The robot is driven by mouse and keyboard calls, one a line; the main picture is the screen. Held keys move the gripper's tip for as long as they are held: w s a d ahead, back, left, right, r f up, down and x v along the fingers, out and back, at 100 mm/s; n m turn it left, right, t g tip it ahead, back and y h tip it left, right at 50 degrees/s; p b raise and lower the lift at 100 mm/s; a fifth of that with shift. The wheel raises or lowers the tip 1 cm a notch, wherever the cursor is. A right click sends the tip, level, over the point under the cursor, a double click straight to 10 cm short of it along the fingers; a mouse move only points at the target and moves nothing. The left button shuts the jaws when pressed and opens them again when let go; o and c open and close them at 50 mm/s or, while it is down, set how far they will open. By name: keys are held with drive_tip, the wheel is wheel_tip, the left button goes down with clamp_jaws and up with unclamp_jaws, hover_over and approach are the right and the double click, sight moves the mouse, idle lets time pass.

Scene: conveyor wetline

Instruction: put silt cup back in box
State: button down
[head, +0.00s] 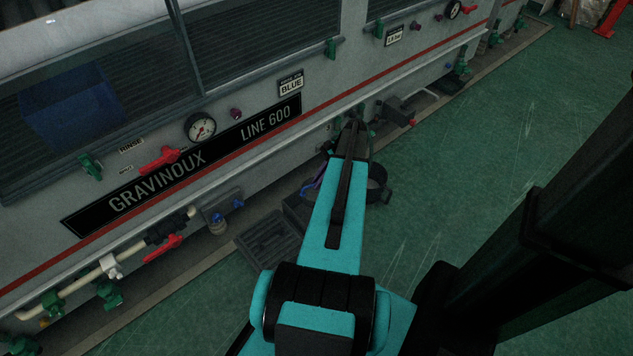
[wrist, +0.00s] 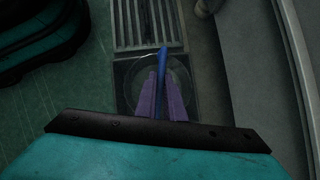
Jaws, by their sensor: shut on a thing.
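My gripper (wrist: 160,98) has purple fingers, pointing down and shut on the upright blue handle of the silt cup (wrist: 165,60). The cup's round, dark body shows below and around the fingers in the wrist view, with a thin pale wire arc at its upper left. The square dark box (wrist: 121,76) lies under the cup, beside a floor grate. The cup's outline falls within the box's square; I cannot tell how deep it sits. In the head view my arm covers most of the gripper; the dark box (head: 297,211) shows just left of it.
The slotted grate (wrist: 150,25) adjoins the box and also shows in the head view (head: 268,243). The grey machine (head: 250,60) with pipes and valves stands close on the left. A dark bucket (head: 379,187) stands right of my arm. Green floor is clear further right.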

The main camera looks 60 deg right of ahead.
drive_tip(key=shift+r+p, duration=0.15)
drive_tip(key=shift+p, duration=0.45)
wheel_tip(320, 180, down, 15)
drive_tip(key=b, duration=0.2)
idle(1.1)
drive_tip(key=shift+p, duration=0.6)
idle(1.2)
drive_tip(key=shift+a+f, duration=0.1)
drive_tip(key=shift+f, duration=0.5)
idle(0.7)
drive_tip(key=c, duration=1.8)
unclamp_jaws()
drive_tip(key=shift+r, duration=0.1)
drive_tip(key=p+v, duration=0.2)
drive_tip(key=v, duration=1.1)
drive_tip(key=shift+r, duration=0.3)
